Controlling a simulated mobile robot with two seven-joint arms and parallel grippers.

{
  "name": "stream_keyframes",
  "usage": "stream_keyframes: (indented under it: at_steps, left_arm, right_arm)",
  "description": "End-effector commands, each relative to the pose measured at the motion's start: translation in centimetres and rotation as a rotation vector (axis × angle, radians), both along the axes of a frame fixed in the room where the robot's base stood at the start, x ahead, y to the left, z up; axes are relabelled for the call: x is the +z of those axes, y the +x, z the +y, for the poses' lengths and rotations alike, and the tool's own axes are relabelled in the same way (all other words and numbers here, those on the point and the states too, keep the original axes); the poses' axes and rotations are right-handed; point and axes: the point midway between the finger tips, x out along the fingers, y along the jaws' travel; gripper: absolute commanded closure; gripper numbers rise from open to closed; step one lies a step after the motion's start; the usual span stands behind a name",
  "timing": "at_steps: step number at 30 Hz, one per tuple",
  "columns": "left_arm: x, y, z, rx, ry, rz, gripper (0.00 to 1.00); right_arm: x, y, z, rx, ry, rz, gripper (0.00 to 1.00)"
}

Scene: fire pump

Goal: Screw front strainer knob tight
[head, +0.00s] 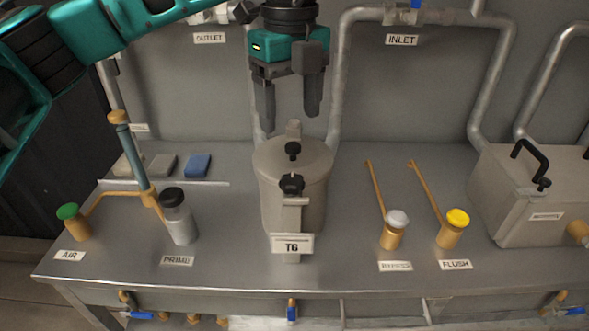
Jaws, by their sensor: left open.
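The strainer is a grey cylindrical pot (312,205) with a flat lid (273,158), standing at the middle of the bench behind a T6 label (292,244). The front strainer knob (291,184) is black and lobed, on the clamp at the pot's near side. A second black knob (292,150) sits on top of the lid. My left gripper (290,118) is open and empty, pointing down above the far edge of the lid, apart from both knobs. My right gripper is not in view.
White-capped (394,230) and yellow-capped FLUSH (453,228) valves with long levers stand right. A handled grey box (530,195) is far right. Pipes (338,80) run up behind the pot.

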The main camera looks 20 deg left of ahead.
Motion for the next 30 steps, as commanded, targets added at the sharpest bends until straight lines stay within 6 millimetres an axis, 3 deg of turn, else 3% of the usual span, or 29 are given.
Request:
stream_keyframes:
  at_steps: [16,22,30]
  left_arm:
    - [-10.3,-0.1,-0.1,-0.004,-0.003,0.006,0.29]
    - [-11.9,-0.1,-0.1,-0.005,-0.005,0.004,0.29]
    - [-12.2,-0.1,-0.1,-0.005,-0.005,0.002,0.29]
  right_arm:
    - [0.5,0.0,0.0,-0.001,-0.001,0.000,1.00]
    - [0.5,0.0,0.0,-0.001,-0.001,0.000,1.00]
    - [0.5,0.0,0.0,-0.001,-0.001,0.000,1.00]
